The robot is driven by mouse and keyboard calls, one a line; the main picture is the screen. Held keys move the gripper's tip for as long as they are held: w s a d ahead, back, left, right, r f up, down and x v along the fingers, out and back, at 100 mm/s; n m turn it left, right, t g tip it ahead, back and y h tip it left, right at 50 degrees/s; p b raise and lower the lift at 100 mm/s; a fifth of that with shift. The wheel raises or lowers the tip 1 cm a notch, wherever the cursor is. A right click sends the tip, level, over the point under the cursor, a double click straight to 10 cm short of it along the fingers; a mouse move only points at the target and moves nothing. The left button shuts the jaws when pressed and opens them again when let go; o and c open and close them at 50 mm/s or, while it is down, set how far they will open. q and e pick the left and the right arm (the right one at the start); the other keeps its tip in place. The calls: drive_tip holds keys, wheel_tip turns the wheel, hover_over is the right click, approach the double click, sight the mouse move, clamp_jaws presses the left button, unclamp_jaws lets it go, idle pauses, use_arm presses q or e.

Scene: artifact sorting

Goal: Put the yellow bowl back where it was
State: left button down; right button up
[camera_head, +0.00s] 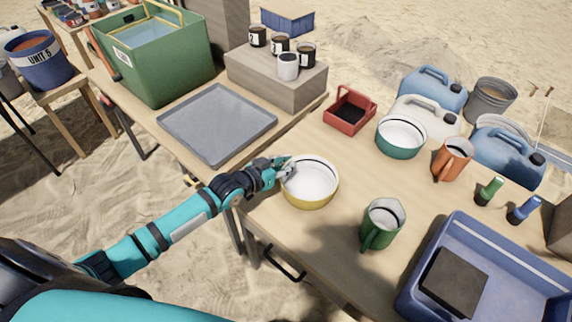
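The yellow bowl (309,197), white inside, is upright at the near left edge of the right-hand table. My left gripper (286,170) is at the bowl's left rim, with its fingertips overlapping the rim in the picture. The fingers are small and partly hidden, so I cannot tell if they are closed on the rim. I also cannot tell whether the bowl rests on the table or is just above it. My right gripper is not in view.
A grey tray (217,124) lies on the left table. A green pitcher (382,224), teal bowl (400,146), red caddy (349,110), orange mug (452,160) and blue crate (500,240) stand on the right table. Bare tabletop lies right of the yellow bowl.

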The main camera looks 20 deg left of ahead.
use_arm(q)
drive_tip(key=c, duration=2)
unclamp_jaws()
drive_tip(key=shift+f, duration=0.1)
drive_tip(key=o, duration=0.5)
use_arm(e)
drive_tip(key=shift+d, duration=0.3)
use_arm(q)
drive_tip(key=shift+r, duration=0.2)
drive_tip(key=p+v, duration=0.1)
drive_tip(key=v, duration=1.1)
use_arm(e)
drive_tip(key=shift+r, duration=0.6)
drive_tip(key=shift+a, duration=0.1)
use_arm(q)
drive_tip(key=shift+f, duration=0.1)
